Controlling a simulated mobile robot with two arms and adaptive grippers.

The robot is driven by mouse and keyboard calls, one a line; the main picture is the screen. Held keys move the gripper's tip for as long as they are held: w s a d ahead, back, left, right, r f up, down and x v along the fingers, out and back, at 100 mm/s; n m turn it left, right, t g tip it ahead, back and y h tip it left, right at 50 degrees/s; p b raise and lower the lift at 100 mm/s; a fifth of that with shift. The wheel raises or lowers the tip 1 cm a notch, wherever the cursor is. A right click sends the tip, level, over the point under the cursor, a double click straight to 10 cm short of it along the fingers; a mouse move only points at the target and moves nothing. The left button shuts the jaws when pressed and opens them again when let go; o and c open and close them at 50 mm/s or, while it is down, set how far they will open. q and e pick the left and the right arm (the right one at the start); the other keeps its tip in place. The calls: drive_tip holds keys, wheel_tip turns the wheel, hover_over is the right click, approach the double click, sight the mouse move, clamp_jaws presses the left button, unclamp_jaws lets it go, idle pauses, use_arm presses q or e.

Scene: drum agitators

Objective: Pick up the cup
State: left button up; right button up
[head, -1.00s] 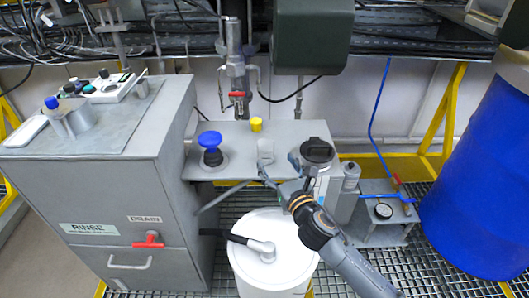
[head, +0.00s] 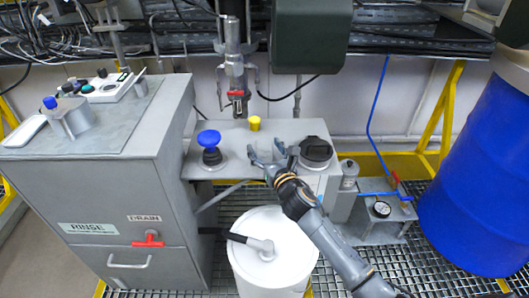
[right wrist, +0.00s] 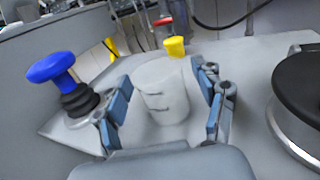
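The cup is a plain light-grey cylinder (right wrist: 162,98) standing upright on the grey bench top in the right wrist view. In the head view the cup (head: 265,147) is mostly hidden by my right gripper. My right gripper (head: 266,150) is open at the cup. In the right wrist view the blue-padded fingers of this gripper (right wrist: 162,82) stand one on each side of the cup, with gaps visible between pads and cup. My left gripper is not in view.
A blue knob (head: 209,139) stands left of the cup, a yellow cap (head: 255,123) behind it. A black-lidded canister (head: 316,150) is close on the right. A red-handled valve (head: 237,93) hangs above. A white drum (head: 275,275) stands below the bench edge.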

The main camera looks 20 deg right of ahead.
drive_tip(key=c, duration=0.6)
